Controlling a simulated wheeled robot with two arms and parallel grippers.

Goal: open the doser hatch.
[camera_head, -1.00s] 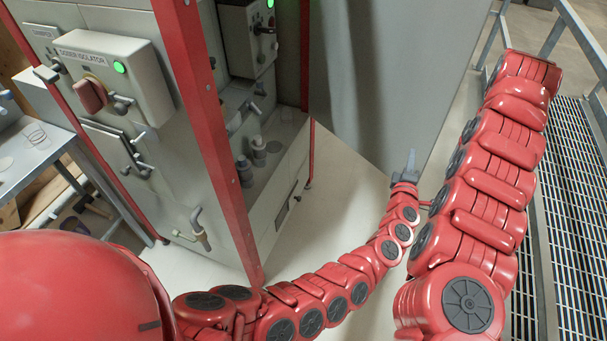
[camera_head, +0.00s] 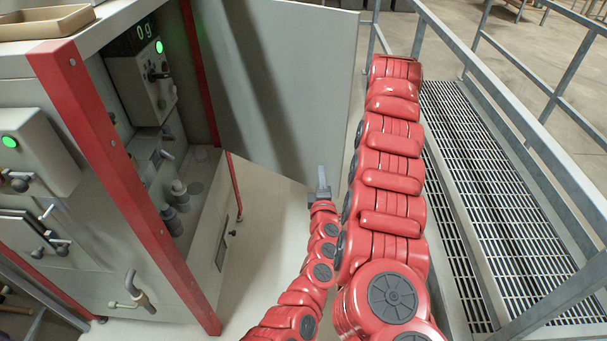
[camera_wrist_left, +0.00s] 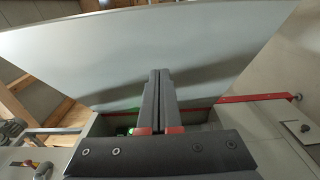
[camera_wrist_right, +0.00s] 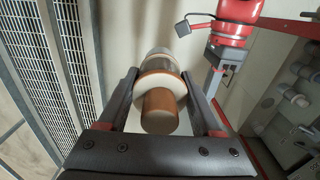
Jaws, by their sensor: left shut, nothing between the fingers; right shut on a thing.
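A large flat grey panel (camera_head: 275,80) stands out from the open side of the grey cabinet; I cannot tell for sure that it is the doser hatch. My left gripper (camera_head: 322,183) is shut and empty, in front of the panel's lower right part. In the left wrist view its fingers (camera_wrist_left: 160,88) lie together with the panel (camera_wrist_left: 150,50) behind them; contact cannot be told. My right gripper (camera_wrist_right: 165,105) is shut on a cylinder (camera_wrist_right: 160,110) with a brown body and a pale collar. The right gripper is not visible in the head view.
Red posts (camera_head: 125,180) frame the cabinet. Inside, a box (camera_head: 143,75) has a green light beside a "0 g" display (camera_head: 143,32). A tan tray (camera_head: 45,22) lies on top. Grated walkway (camera_head: 490,190) and railing (camera_head: 520,130) stand at right. Pale floor lies between.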

